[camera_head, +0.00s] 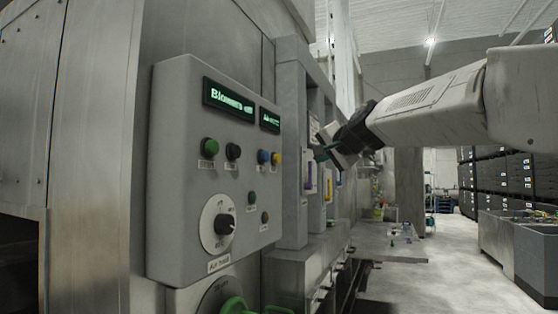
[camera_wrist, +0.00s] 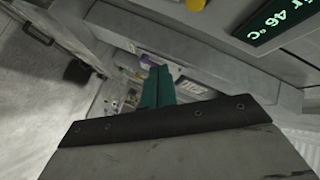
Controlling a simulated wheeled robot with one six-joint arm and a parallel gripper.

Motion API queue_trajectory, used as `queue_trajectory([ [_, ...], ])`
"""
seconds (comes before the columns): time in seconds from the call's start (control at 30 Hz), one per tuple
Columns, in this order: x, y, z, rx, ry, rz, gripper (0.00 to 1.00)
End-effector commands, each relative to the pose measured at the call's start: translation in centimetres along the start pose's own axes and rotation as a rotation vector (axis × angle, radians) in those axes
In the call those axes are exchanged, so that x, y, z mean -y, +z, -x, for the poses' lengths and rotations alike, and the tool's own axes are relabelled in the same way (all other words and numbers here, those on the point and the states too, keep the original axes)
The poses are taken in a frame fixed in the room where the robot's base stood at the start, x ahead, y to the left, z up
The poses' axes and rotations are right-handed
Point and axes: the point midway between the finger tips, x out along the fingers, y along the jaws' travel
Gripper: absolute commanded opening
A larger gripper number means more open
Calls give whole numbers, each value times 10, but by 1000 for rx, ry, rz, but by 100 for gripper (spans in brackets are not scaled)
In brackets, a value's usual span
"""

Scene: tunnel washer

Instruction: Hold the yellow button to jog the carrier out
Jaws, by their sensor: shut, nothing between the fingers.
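The yellow button (camera_head: 277,158) is at the right edge of the grey control panel (camera_head: 180,190), just right of a blue button (camera_head: 263,157). In the wrist view a yellow round part (camera_wrist: 194,4), which looks like this button, is cut off by the top edge. My gripper (camera_head: 320,153) is to the right of the panel, with visible space between its tips and the yellow button. In the wrist view its green fingers (camera_wrist: 158,75) are together, with nothing between them. I cannot pick out the carrier.
The panel also has a green button (camera_head: 210,146), a black button (camera_head: 233,151), a rotary selector (camera_head: 224,224) and a lit display (camera_head: 230,99). A green handle (camera_head: 236,305) sticks out below. Open floor (camera_head: 420,270) lies to the right, with dark stacked crates (camera_head: 500,180) beyond.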

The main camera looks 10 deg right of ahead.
Motion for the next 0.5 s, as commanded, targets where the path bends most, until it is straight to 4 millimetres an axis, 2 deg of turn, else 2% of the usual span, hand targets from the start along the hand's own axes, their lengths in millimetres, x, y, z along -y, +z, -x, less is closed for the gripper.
queue_trajectory([
  [0.5,5,2,-7,-3,-3,-3,0],
])
